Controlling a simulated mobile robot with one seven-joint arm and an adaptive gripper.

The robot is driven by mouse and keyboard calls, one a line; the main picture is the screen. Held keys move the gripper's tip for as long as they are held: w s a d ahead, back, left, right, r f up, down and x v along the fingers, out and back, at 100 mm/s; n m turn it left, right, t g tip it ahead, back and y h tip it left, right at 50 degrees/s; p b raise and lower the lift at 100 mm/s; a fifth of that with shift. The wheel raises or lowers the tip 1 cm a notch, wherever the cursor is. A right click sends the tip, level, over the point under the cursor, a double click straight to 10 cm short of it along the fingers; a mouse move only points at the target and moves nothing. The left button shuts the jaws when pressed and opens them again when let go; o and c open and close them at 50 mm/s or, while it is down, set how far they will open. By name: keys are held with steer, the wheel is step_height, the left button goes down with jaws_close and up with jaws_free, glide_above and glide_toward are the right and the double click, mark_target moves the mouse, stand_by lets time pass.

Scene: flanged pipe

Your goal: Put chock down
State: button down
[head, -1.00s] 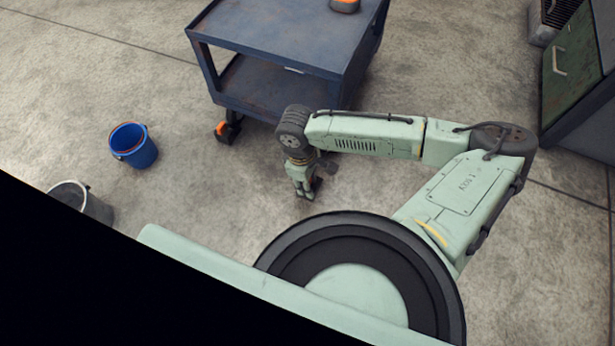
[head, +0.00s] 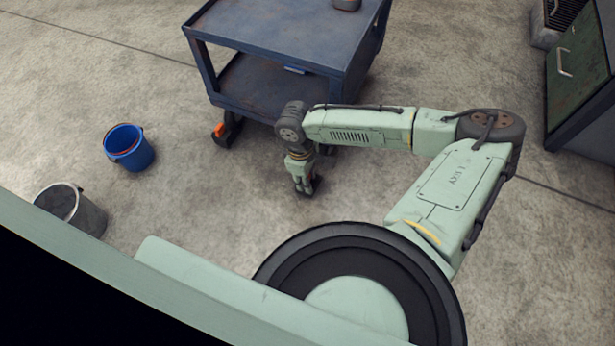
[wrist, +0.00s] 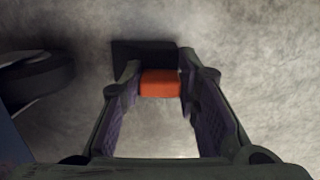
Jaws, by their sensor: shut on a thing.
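The chock (wrist: 160,84) is a dark block with an orange part. In the wrist view it sits between the fingertips at the top middle. My gripper (wrist: 158,92) is shut on it, with one finger on each side. In the head view my gripper (head: 304,190) points down near the floor, in front of the blue cart. There the chock (head: 316,184) shows only as a small dark and reddish patch beside the fingers. I cannot tell whether it touches the floor.
The blue cart (head: 268,44) stands just behind my gripper; a dark wheel (wrist: 38,76) is at the left in the wrist view. Another orange and black item (head: 219,131) is by the cart's left wheel. Blue bucket (head: 128,150) and grey bucket (head: 85,212) stand left. Floor between is clear.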

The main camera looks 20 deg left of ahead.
steer(key=c, duration=1.2)
jaws_free()
steer(key=r+p, duration=0.1)
steer(key=r, duration=0.3)
steer(key=a+r+p, duration=0.1)
steer(key=r+p, duration=0.1)
steer(key=r, duration=0.2)
steer(key=r+p, duration=0.1)
steer(key=r, duration=0.3)
steer(key=shift+a+r+p, duration=0.15)
steer(key=shift+a+p, duration=0.05)
steer(key=shift+p, duration=0.15)
